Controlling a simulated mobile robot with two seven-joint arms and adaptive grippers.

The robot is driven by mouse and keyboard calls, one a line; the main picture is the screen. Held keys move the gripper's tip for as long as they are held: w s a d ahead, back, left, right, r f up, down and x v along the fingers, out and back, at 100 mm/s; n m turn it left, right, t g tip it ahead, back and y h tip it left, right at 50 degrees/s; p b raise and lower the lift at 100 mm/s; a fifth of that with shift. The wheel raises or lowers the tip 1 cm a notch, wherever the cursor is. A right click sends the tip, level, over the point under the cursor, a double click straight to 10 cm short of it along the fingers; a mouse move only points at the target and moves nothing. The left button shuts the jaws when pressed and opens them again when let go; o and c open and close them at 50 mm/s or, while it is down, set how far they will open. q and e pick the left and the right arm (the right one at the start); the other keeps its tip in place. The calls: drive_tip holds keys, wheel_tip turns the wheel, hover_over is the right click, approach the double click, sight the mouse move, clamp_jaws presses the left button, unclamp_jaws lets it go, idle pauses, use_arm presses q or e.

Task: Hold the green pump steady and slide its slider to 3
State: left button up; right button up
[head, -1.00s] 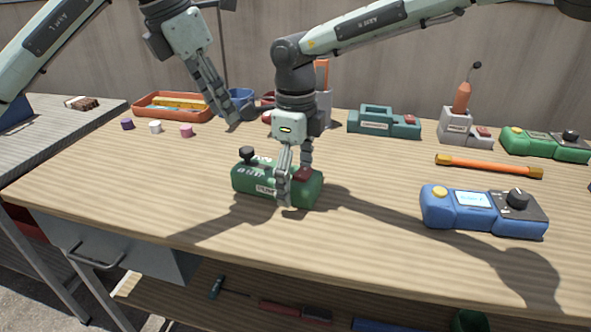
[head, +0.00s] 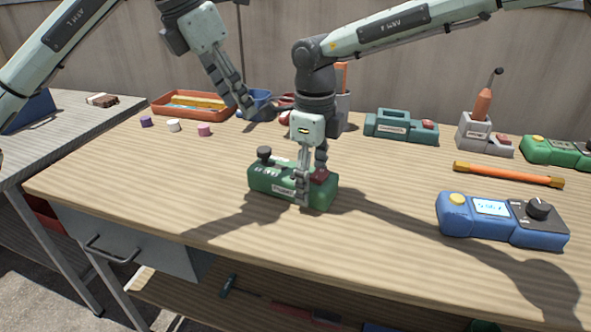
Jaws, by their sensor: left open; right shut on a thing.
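The green pump (head: 276,187) sits on the wooden workbench near the middle of the head view. It has a black slider knob (head: 265,154) at its left end and a dark red part at its right end. Marks run along its top, but they are too small to read. My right gripper (head: 311,190) comes down from above and is shut on the pump's right part, one finger in front and one behind. My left gripper (head: 247,108) is open and empty. It is in the air behind and to the left of the pump, apart from it.
A blue meter (head: 470,222) stands to the right, with an orange bar (head: 508,175) behind it. A teal device (head: 392,125), a grey device with an orange lever (head: 482,125) and an orange tray (head: 178,112) are at the back.

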use_arm(q)
wheel_tip(320, 180, up, 3)
drive_tip(key=w+a+n+h, duration=0.1)
drive_tip(key=w+a, duration=0.1)
drive_tip(key=m+t+h, duration=0.3)
drive_tip(key=m+h, duration=0.2)
drive_tip(key=h, duration=0.7)
approach(264, 150)
drive_tip(key=x, duration=1)
drive_tip(key=shift+w+a, duration=0.1)
drive_tip(key=shift+c, duration=0.2)
drive_tip(key=shift+f, duration=0.1)
clamp_jaws()
